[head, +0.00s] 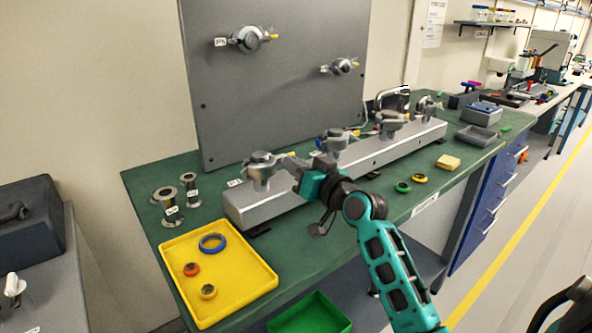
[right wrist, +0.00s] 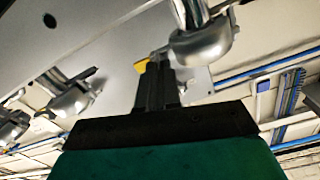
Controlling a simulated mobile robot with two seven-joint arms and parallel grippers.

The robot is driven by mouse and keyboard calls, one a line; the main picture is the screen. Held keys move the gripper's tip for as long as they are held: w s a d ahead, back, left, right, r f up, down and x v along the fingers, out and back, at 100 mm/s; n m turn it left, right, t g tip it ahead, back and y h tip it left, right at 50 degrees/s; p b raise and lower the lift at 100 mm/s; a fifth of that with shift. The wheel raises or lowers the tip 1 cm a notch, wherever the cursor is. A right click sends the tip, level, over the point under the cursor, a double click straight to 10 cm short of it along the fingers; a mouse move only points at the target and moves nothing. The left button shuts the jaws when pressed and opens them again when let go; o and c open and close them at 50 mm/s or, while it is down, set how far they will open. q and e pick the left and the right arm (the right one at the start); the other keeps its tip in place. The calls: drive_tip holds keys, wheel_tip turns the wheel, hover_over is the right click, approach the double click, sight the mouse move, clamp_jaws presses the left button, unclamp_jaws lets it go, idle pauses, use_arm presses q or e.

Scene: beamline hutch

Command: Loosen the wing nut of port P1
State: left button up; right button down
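The grey metal manifold (head: 330,178) lies along the green bench with several clamped ports on top. The nearest, left-end port clamp (head: 262,168) has a white tag (head: 235,183) too small to read, so I cannot confirm that it is P1. A small yellow wing nut (head: 292,154) shows at its right side. My right gripper (head: 294,165) reaches in beside that clamp. In the right wrist view its dark fingers (right wrist: 157,80) are close together, and a yellow piece (right wrist: 142,66) shows at their tips. Whether they grip it is hidden. My left gripper is out of view.
A yellow tray (head: 245,285) with rings stands front left, beside metal flanges (head: 168,205). A green bin (head: 312,315) is below. A grey upright panel (head: 285,110) carries two more clamps.

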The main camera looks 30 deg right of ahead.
drive_tip(key=shift+n, duration=0.9)
drive_tip(key=shift+r, duration=0.1)
drive_tip(key=c, duration=1.6)
unclamp_jaws()
drive_tip(key=s, duration=1.2)
drive_tip(key=shift+s+d+b, duration=0.4)
drive_tip(key=shift+d+b, duration=0.05)
